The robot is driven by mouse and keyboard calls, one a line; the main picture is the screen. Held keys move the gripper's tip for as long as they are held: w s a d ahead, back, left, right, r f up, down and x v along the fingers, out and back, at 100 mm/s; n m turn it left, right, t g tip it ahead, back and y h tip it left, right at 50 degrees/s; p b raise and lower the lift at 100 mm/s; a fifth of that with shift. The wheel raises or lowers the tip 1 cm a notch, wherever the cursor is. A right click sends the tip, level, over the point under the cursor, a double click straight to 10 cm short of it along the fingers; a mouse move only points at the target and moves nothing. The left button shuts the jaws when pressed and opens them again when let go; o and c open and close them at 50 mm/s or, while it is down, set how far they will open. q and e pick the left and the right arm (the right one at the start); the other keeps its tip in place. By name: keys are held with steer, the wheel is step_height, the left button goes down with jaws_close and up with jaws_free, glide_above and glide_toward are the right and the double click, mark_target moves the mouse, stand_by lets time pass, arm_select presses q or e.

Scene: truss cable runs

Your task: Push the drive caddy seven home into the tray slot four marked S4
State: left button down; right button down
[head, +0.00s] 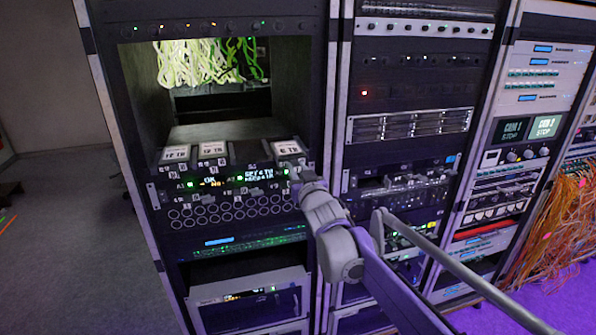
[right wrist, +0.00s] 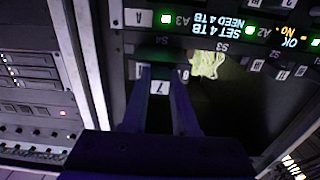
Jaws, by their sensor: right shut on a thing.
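The drive caddy seven (right wrist: 159,88) shows its white "7" label between the fingers of my right gripper (right wrist: 164,74) in the right wrist view, which is upside down. The right gripper is shut on its front end. The S4 mark (right wrist: 160,41) of tray slot four is in line with the caddy. In the head view my right gripper (head: 301,181) is at the right end of the tray front (head: 231,176), just below a white-labelled caddy top (head: 287,147). How deep the caddy sits is hidden. My left gripper is not in view.
Another white-labelled caddy (head: 175,154) sits at the tray's left end. A green-lit display (right wrist: 226,25) reads "SET 4 TB, NEED 4 TB". Pale green cables (head: 205,60) hang in the bay behind. A rack post (head: 335,90) stands close right of the slot.

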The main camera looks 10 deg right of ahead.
mark_target(292, 160)
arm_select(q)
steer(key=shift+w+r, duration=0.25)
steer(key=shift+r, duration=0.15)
arm_select(e)
steer(key=shift+w+a, duration=0.1)
steer(key=shift+w, duration=2.4)
steer(key=shift+w, duration=0.15)
steer(key=shift+w+p, duration=0.3)
steer(key=shift+w, duration=0.2)
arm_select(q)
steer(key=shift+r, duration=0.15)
arm_select(e)
steer(key=c, duration=0.6)
jaws_free()
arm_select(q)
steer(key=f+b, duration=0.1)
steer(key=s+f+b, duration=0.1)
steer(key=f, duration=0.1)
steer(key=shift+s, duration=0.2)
arm_select(e)
steer(key=s, duration=1)
steer(key=shift+s+d, duration=0.2)
steer(key=shift+s, duration=0.2)
